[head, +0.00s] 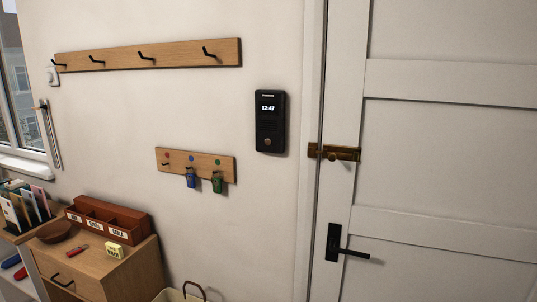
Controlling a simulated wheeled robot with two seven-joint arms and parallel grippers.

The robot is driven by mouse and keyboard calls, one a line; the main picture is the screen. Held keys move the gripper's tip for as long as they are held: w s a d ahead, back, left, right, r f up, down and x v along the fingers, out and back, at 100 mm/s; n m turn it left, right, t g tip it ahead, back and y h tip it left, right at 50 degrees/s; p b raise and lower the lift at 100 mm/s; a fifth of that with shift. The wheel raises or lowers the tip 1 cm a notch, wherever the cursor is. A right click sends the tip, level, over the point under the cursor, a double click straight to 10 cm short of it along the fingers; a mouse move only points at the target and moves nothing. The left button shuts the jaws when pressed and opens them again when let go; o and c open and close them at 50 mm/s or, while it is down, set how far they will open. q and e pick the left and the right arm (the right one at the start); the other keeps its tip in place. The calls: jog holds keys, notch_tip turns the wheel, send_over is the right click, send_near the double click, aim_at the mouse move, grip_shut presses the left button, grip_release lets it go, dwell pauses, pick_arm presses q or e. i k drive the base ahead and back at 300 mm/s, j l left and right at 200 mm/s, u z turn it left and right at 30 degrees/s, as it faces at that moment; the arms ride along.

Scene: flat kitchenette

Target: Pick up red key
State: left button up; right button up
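A small red item (77,252) with a thin greyish end lies on top of the wooden cabinet (92,268), between a brown bowl and a yellow box. It may be the red key, but it is too small to tell. A wooden key rack (170,158) on the wall has red, blue and green dots above its hooks. The hook under the red dot (166,156) is bare. A blue key (191,178) and a green key (217,183) hang from the other two. Neither of my grippers is in view.
A brown bowl (53,232), a yellow box (113,251) and a red-brown sorter (108,217) with labelled compartments stand on the cabinet. A letter holder (25,207) is at far left. A basket (178,295) stands right of the cabinet. A closed white door (440,150) fills the right side.

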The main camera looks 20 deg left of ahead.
aim_at(76, 251)
jog(key=u, duration=1.85)
jog(key=i+j+z, duration=0.1)
jog(key=z, duration=0.35)
jog(key=i+j+z, duration=0.2)
jog(key=z, duration=0.25)
jog(key=i+j+z, duration=0.15)
jog(key=j+z, duration=0.15)
jog(key=z, duration=0.15)
